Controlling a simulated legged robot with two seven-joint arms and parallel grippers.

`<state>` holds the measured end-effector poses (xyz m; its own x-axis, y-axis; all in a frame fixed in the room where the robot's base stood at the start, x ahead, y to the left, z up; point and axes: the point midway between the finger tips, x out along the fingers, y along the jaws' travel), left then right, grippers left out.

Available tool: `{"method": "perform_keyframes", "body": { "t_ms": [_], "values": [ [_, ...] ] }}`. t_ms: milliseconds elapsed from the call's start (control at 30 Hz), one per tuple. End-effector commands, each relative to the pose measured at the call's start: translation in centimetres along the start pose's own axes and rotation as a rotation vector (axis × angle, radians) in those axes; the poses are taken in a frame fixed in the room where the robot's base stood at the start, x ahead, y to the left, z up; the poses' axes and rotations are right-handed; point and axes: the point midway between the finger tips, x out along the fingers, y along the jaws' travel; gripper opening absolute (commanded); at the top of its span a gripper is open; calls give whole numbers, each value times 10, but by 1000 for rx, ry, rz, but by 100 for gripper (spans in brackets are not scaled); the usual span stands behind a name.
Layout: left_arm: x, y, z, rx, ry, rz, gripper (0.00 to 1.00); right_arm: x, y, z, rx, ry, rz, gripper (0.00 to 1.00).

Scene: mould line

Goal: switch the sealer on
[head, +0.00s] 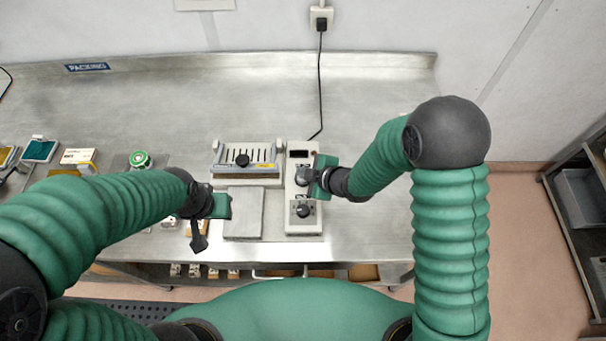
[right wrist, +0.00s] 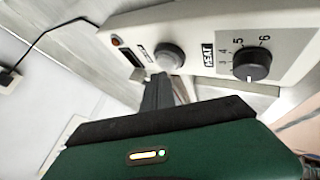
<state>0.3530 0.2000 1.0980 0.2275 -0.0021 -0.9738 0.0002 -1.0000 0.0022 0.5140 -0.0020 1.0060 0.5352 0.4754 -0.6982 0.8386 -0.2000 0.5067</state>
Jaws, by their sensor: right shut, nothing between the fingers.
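The sealer has a jaw unit (head: 262,157) with a black knob, a flat plate (head: 243,222) in front, and a pale control box (head: 304,226) on its right.
A black cord (head: 320,85) runs from the box to a wall outlet (head: 321,17). A green-topped roll (head: 139,159), a small carton (head: 78,157) and a teal tray (head: 40,150) are at left on the steel bench (head: 380,95). The bench behind the sealer is clear.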

Motion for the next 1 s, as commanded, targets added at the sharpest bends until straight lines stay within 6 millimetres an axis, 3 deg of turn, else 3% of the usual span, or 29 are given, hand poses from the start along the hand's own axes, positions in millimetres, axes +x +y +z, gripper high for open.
{"method": "perform_keyframes", "body": {
  "t_ms": [333,800,1000],
  "values": [
    [-2,0,0,0,0,0,36,-2,2,-4,1,-1,0,0],
    [-44,0,-10,0,0,0,36,-40,30,-32,1,-1,0,0],
    [-45,0,-11,0,0,0,36,-42,31,-33,1,-1,-1,0]
  ]
}}
